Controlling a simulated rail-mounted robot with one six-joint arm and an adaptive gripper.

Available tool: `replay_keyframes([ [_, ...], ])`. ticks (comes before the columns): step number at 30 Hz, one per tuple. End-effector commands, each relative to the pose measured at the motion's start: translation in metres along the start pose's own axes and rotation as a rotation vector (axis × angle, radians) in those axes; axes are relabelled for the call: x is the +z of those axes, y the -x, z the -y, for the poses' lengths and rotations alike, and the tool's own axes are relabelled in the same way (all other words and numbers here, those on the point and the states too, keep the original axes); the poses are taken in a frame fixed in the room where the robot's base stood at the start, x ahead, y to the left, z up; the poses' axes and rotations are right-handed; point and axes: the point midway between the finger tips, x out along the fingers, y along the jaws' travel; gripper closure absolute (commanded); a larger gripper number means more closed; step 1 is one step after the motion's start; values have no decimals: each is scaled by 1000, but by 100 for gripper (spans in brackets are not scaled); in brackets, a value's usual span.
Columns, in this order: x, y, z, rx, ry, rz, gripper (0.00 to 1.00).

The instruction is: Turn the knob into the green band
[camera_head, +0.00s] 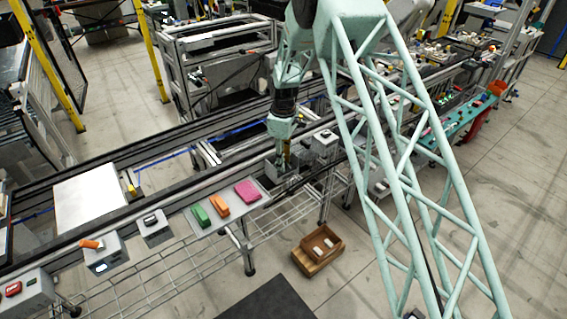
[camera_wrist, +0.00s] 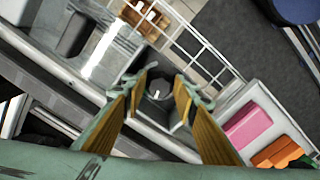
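The knob (camera_wrist: 160,89) is a round dark dial with a pale bar across it. It sits on top of a grey box (camera_wrist: 136,68) in the wrist view. My gripper (camera_wrist: 166,76) is over this box, with its two yellow-brown fingers spread and the knob showing between the tips. I cannot tell whether the tips touch the knob. In the head view my gripper (camera_head: 286,162) points down over the grey box (camera_head: 270,172), and the knob is hidden there.
A pale tray with green (camera_head: 200,215), orange (camera_head: 219,204) and pink (camera_head: 247,191) blocks lies just left of the box. Another grey box (camera_head: 325,146) stands to the right. A box with an orange handle (camera_head: 91,244) is further left. A wooden crate (camera_head: 318,250) sits below.

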Motion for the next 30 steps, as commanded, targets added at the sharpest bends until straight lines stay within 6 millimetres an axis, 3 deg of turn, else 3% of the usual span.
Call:
replay_keyframes([
  [12, 0, -4, 0, 0, 0, 0, 73],
  [18, 0, -4, 0, 0, 0, 0, 90],
  [30, 0, -4, 0, -1, -38, 0, 90],
])
